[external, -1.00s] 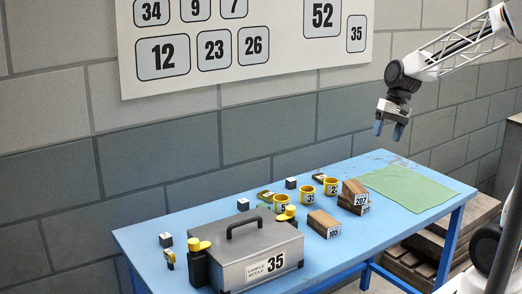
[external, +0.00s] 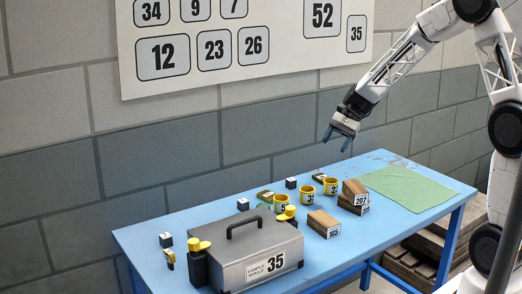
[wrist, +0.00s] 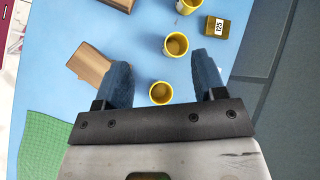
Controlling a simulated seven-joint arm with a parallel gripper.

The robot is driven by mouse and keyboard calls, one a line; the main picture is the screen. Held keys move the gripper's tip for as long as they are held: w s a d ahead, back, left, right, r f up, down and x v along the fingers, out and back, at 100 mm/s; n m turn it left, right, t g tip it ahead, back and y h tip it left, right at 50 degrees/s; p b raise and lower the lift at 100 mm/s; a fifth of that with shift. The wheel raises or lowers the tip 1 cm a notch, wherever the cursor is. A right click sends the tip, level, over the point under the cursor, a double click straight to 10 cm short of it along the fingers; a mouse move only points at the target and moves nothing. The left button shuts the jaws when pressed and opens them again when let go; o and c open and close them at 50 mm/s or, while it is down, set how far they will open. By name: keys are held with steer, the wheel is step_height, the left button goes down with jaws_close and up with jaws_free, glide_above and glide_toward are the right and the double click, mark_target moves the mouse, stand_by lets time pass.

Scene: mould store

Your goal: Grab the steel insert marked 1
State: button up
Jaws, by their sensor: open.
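Several small dark cubes with pale faces stand on the blue table: one near the back middle (external: 291,183), one behind the metal case (external: 243,204) and one at the left end (external: 166,240). They may be the steel inserts; their marks are too small to read, so I cannot tell which bears 1. My gripper (external: 337,140) hangs above the back of the table, over the yellow cups. In the wrist view its blue fingers (wrist: 162,70) are spread, with nothing between them but table and cups below. No cube is clear in the wrist view.
Yellow numbered cups (external: 307,197) stand mid-table, beside wooden blocks (external: 323,223) marked 105 and 207. A large metal case (external: 262,250) marked 35 fills the front left. An olive block marked 125 (wrist: 215,27) lies near the cups. A green cloth (external: 408,187) covers the right end.

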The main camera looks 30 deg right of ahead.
steer(key=w+f+m+y, duration=0.2)
steer(key=w+f+m, duration=0.1)
steer(key=w+f, duration=0.5)
steer(key=m+t+y, duration=0.2)
steer(key=m, duration=0.2)
glide_toward(291, 179)
steer(key=shift+f+x, duration=0.2)
steer(key=shift+x, duration=0.95)
steer(key=shift+w, duration=0.1)
steer(key=shift+x, duration=1.2)
steer(key=shift+a, duration=0.1)
steer(key=shift+x, duration=2.5)
steer(key=shift+c, duration=0.3)
